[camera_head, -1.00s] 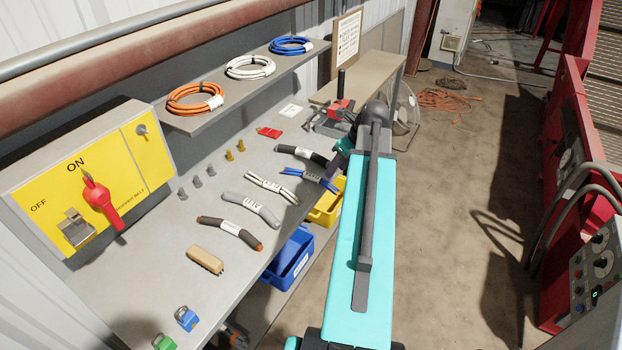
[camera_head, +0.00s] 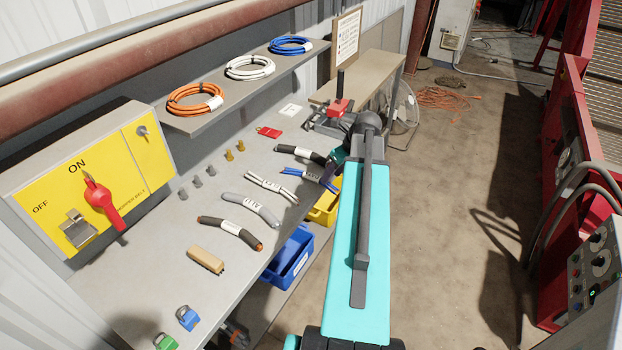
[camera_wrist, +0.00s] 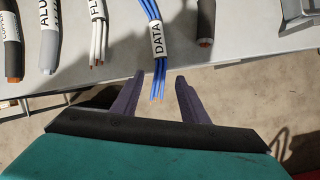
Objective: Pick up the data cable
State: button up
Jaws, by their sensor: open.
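The data cable is a bundle of blue wires with a white label reading DATA. In the wrist view the data cable (camera_wrist: 153,14) lies on the bench with its loose ends hanging past the front edge. My gripper (camera_wrist: 158,82) is open, with its two dark fingers on either side of the blue ends in the picture. I cannot tell how far below or above the cable they are. In the head view the data cable (camera_head: 302,173) lies near the bench edge, its right end close to my gripper (camera_head: 334,172), whose fingers are mostly hidden by my arm.
The grey bench (camera_head: 150,270) holds a black-sleeved cable (camera_head: 300,153), a white cable (camera_head: 270,187), a grey cable (camera_head: 250,209) and a brown cable (camera_head: 230,232). A brush (camera_head: 206,260) lies nearer. Blue (camera_head: 290,258) and yellow (camera_head: 325,208) bins sit below the edge. A red-handled tool (camera_head: 338,108) stands behind.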

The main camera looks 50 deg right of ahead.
aim_at(311, 179)
jog(key=shift+p+x, duration=0.65)
jog(key=shift+x, duration=1.55)
jog(key=shift+s, duration=0.1)
grip_shut()
